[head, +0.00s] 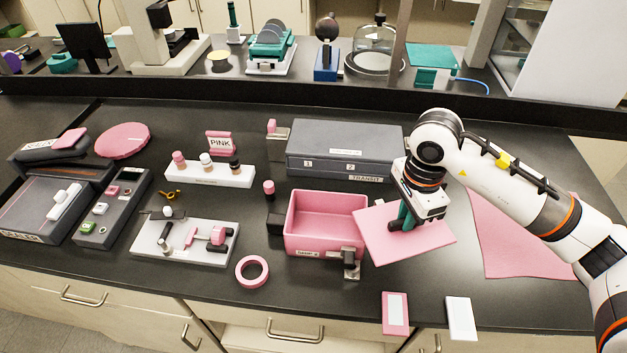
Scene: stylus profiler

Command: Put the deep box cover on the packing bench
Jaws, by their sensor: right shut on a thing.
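A flat pink cover (375,238) is in my right gripper (400,222), whose green fingers are shut on it. The cover is a little tilted and sits just right of the open deep pink box (325,250); I cannot tell how high it is above the dark bench (330,305). The box is open at the top and looks empty, with a metal latch on its front right. No label marks any surface as the packing bench. My left gripper is not in view.
A pink sheet (520,245) lies on the bench right of the cover, partly behind my right arm. A grey transit case (345,148) stands behind the box. A pink ring (252,271), a pink card (395,312) and a white card (461,318) lie near the front edge.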

